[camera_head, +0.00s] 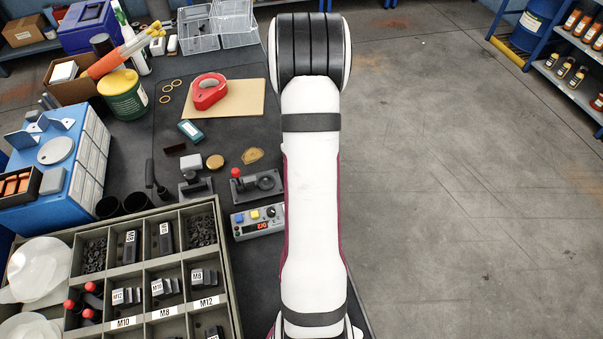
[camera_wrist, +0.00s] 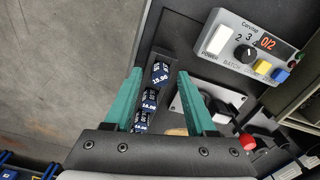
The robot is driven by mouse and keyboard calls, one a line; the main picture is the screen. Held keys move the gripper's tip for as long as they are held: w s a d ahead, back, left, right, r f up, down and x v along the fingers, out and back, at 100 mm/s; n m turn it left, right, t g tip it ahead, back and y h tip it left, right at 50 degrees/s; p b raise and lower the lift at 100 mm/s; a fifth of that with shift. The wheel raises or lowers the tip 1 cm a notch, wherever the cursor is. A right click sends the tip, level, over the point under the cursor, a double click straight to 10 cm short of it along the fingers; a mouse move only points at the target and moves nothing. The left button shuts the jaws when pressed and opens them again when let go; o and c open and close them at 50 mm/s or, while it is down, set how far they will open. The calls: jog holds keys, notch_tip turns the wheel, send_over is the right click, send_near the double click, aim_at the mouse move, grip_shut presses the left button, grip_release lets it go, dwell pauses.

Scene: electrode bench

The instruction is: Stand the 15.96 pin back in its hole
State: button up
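In the wrist view, my gripper (camera_wrist: 160,72) shows two green fingers standing apart, with no object clearly clamped between them. Between and below the fingers is a row of small dark blocks or pins with white number labels. The top one (camera_wrist: 160,73) seems to read 15.96, and the lower labels (camera_wrist: 149,99) look similar but are small. They sit along a narrow dark strip (camera_wrist: 168,56) near the bench edge. I cannot make out an empty hole, and my gripper's palm hides the lower end of the row. In the head view my arm covers this area and my gripper is hidden.
A grey control box (camera_wrist: 225,22) with a display reading 0/2 stands right of the row; it also shows in the head view (camera_head: 243,233). A fixture plate (camera_wrist: 180,104) and red knob (camera_wrist: 248,141) are close by. A compartment tray (camera_head: 215,285) is front left. Open floor lies beyond the edge.

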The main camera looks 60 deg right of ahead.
notch_tip(320, 180, up, 16)
dwell(0.6)
notch_tip(320, 180, up, 5)
jog(key=shift+f, duration=0.1)
dwell(0.5)
